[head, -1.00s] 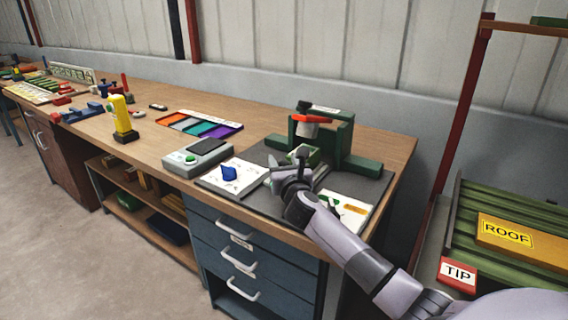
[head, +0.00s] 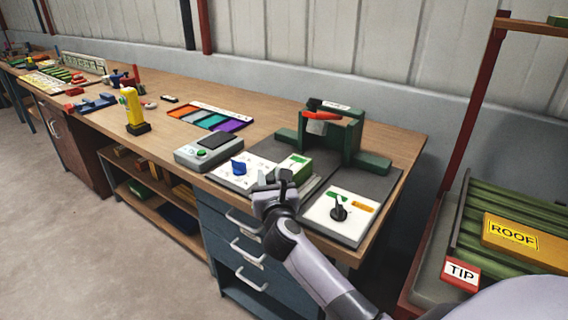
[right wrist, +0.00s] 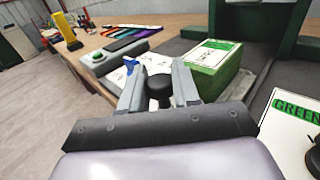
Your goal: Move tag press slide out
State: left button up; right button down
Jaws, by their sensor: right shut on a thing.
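The tag press (head: 352,142) is a dark green frame with a red lever, standing on a grey mat on the bench. Its slide (head: 293,167) carries a green block and lies out in front of the frame, toward the bench's front edge. In the right wrist view the block (right wrist: 208,62) has a white, green-edged top. My right gripper (head: 280,182) is at the slide's front end, and in the right wrist view it (right wrist: 158,80) is shut on a black knob (right wrist: 159,92). My left gripper is not in view.
A white card with a blue piece (head: 238,168) lies left of the slide. A white panel with a black knob (head: 340,214) lies to its right. A grey device with a green button (head: 202,153), a colored tray (head: 211,117) and a yellow tool (head: 132,108) stand further left.

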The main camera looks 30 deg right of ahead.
jog(key=shift+s+a+r, duration=0.15)
jog(key=shift+s+a, duration=0.05)
jog(key=shift+a, duration=0.4)
jog(key=shift+s+a+r, duration=0.1)
jog(key=shift+s+a, duration=0.05)
jog(key=shift+a, duration=0.4)
jog(key=c, duration=1)
grip_release()
jog(key=shift+o, duration=0.5)
jog(key=shift+s+a+r, duration=0.1)
jog(key=shift+f, duration=0.2)
jog(key=v, duration=0.7)
